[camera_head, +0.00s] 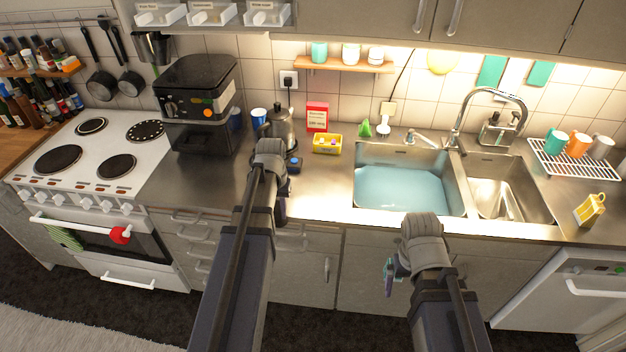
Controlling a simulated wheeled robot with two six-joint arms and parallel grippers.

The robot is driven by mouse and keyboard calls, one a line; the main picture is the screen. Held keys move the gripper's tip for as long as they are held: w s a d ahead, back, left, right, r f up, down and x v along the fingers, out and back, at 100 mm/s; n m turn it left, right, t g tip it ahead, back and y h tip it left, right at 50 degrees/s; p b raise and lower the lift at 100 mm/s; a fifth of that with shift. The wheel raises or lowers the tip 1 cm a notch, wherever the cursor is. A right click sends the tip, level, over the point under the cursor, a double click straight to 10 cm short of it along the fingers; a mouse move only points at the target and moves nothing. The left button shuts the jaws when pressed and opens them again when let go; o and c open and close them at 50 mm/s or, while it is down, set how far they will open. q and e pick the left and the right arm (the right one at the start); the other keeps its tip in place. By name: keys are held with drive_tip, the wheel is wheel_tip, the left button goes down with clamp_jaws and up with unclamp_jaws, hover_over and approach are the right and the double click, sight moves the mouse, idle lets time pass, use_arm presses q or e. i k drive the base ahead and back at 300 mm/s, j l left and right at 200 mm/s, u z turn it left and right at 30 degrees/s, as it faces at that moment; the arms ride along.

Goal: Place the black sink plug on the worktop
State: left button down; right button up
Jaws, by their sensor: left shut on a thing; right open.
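My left gripper (282,190) is over the worktop (325,187) in front of the kettle, left of the water-filled basin. Its wrist hides most of the jaws. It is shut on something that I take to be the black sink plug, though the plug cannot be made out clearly. A small dark thing with a blue patch (293,164) shows at its right side; I cannot tell whether it is held or stands behind. My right gripper (391,274) is open and empty, in front of the cupboard doors below the sink's front edge.
A kettle (281,127), yellow box (327,144) and red-and-white box (317,117) stand behind my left gripper. The coffee machine (198,100) is left. The worktop before the yellow box is clear.

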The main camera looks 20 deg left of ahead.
sight(310, 190)
drive_tip(key=i, duration=0.85)
